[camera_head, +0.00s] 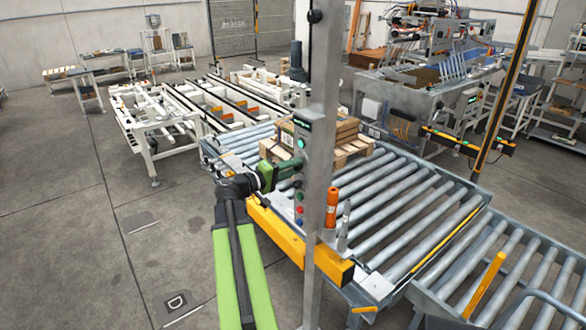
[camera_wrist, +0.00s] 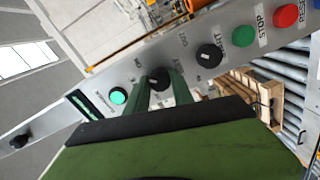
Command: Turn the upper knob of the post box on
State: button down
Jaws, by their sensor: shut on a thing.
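The post box is a grey panel (camera_wrist: 225,62) on a metal post; it also shows in the head view (camera_head: 300,165). In the wrist view its upper knob (camera_wrist: 158,77) is black and sits between my two green fingers. My gripper (camera_wrist: 160,84) is shut on this knob. In the head view my gripper (camera_head: 284,178) reaches the panel from the left, covering the upper knob. The lower black knob (camera_wrist: 209,55) is free of my gripper. A lit green button (camera_wrist: 118,96) sits beside the upper knob. I cannot tell which way the upper knob points.
A green button (camera_wrist: 243,35) and red button (camera_wrist: 286,15) lie farther along the panel. The post (camera_head: 322,110) stands beside the roller conveyor (camera_head: 400,205). A pallet (camera_head: 355,150) lies behind the post. The floor at left (camera_head: 60,220) is clear.

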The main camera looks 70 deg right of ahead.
jog(key=c, duration=1.1)
grip_release()
jog(key=shift+w, duration=0.1)
jog(key=v, duration=1.7)
jog(key=shift+w+a+p, duration=0.1)
jog(key=shift+a+p, duration=0.05)
jog(key=shift+p, duration=0.15)
